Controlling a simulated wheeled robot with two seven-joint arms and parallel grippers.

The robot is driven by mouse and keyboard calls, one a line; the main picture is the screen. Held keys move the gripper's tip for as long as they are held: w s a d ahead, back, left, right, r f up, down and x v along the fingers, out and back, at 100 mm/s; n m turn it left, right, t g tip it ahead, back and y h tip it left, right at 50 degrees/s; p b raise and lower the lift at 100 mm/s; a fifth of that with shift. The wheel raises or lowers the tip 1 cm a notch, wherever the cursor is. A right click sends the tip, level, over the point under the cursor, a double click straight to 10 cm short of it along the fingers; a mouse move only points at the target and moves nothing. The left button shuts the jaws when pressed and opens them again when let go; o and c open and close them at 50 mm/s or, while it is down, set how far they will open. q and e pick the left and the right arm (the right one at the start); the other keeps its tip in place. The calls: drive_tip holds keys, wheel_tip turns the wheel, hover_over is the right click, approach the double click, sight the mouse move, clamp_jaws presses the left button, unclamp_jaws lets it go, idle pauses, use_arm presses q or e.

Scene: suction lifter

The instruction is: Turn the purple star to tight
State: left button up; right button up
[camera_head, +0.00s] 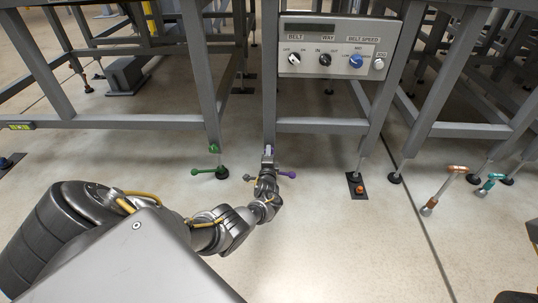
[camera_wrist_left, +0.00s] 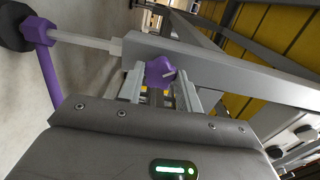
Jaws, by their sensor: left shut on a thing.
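The purple star (camera_wrist_left: 160,72) is a star-shaped knob with a pale pointer line, on the side of a grey frame leg. In the left wrist view my left gripper (camera_wrist_left: 160,88) is shut on the star, one finger on each side of it. In the head view my left gripper (camera_head: 268,155) is at the foot of the leg below the control panel, and it hides most of the star. I cannot read any tight mark. My right gripper does not show.
A purple handle (camera_head: 287,174) sticks out beside my left gripper; in the left wrist view it joins a purple nut on the threaded foot. A green handle (camera_head: 206,171) and green star (camera_head: 213,149) are at the left leg. The control panel (camera_head: 338,47) is above.

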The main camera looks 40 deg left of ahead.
use_arm(q)
drive_tip(key=shift+w+d+r+m, duration=0.1)
drive_tip(key=shift+d+m, duration=0.05)
drive_tip(key=shift+m, duration=3.45)
drive_tip(key=o, duration=0.8)
drive_tip(key=shift+o, duration=0.9)
